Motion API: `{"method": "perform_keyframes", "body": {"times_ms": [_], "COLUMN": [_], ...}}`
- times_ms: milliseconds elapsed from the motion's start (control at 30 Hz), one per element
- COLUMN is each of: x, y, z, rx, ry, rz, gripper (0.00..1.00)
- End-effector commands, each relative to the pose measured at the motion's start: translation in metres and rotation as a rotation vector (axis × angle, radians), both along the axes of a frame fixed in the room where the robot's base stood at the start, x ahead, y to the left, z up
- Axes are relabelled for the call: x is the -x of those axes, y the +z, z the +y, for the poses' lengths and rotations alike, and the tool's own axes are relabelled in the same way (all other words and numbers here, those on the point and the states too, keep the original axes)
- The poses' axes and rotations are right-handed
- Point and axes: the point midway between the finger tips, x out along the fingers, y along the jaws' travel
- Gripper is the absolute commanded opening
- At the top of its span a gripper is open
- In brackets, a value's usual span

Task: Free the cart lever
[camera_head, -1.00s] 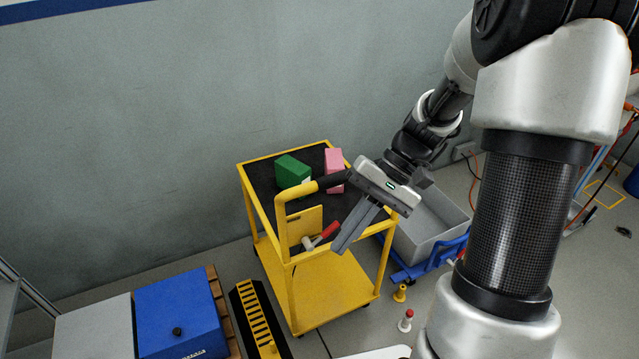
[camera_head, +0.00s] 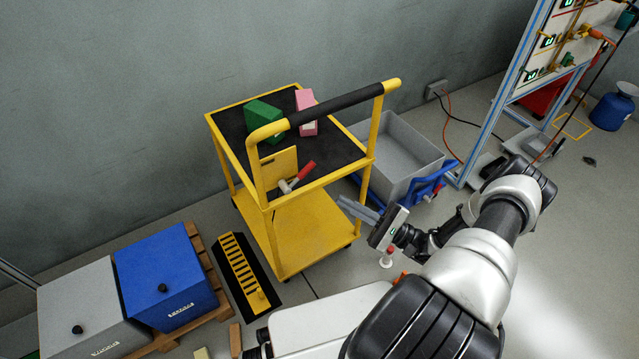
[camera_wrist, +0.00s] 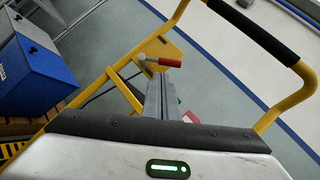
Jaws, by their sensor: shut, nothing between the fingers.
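The yellow cart (camera_head: 308,222) has a black top and a black-gripped handle. A red-handled piece with a pale end (camera_head: 297,178), apparently the lever, is at the cart's near side beside a yellow plate (camera_head: 278,168). It also shows in the wrist view (camera_wrist: 162,62), beyond my fingertips. How it is held there is too small to tell. My gripper (camera_head: 343,203) is shut and empty, right of the cart's lower deck and clear of the lever. In the wrist view its fingers (camera_wrist: 160,80) point toward the lever, below the handle grip (camera_wrist: 250,28).
A green box (camera_head: 263,116) and a pink box (camera_head: 306,112) stand on the cart top. A grey bin (camera_head: 400,160) on a blue dolly is behind my gripper. A red-topped post (camera_head: 387,258) stands nearby. Blue and grey boxes (camera_head: 165,275) sit at left.

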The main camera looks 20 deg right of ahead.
Motion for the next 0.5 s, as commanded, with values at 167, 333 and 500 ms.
{"method": "perform_keyframes", "body": {"times_ms": [167,333,500], "x": [0.006,0.009,0.009], "y": [-0.033,-0.043,-0.044], "z": [-0.014,-0.019,-0.019], "rx": [-0.100,-0.132,-0.134], "ry": [-0.170,-0.233,-0.238], "rz": [-0.013,-0.019,-0.021], "gripper": [0.00,0.00,0.00]}}
